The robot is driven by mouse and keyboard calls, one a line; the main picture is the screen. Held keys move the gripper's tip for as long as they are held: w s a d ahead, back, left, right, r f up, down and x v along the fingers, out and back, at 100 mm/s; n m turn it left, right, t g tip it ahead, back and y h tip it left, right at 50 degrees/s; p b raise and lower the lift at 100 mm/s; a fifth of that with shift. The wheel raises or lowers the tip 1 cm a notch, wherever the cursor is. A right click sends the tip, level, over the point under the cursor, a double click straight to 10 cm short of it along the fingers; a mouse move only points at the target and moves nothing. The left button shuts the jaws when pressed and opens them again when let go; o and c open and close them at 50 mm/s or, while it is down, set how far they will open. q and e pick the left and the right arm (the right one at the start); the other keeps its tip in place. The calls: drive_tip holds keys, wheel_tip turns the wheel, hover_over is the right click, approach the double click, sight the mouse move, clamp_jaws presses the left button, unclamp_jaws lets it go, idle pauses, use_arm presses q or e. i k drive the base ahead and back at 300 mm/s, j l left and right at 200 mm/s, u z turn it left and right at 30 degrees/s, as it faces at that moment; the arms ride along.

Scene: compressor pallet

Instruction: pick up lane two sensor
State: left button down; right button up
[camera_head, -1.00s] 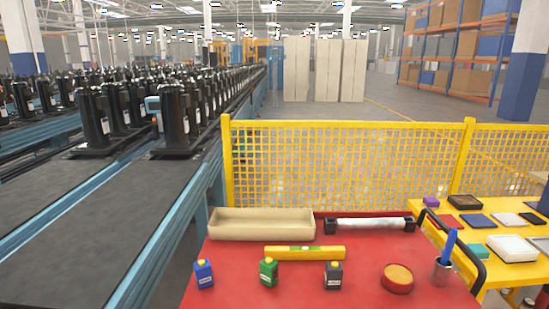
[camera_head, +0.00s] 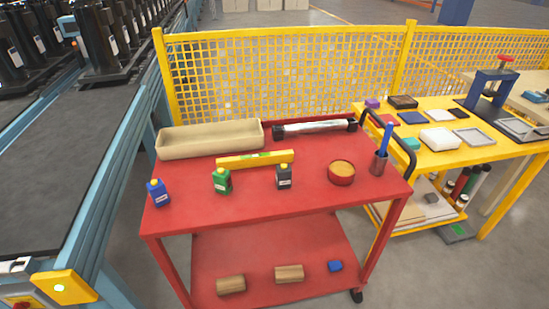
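I cannot tell whether either one is the lane two sensor. Neither of my grippers shows in the head view.
A red cart (camera_head: 290,212) stands in front, holding a beige tray (camera_head: 210,146), a yellow level (camera_head: 255,159), small bottles and a pen cup. A yellow mesh fence (camera_head: 290,75) runs behind it. A yellow table (camera_head: 470,158) is at the right. Grey floor shows at the lower right.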

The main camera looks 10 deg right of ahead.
sight(283, 177)
drive_tip(key=i+l+u, duration=0.15)
drive_tip(key=l+u, duration=0.35)
drive_tip(key=i+l+u, duration=0.1)
drive_tip(key=l+u, duration=0.2)
drive_tip(key=u, duration=0.2)
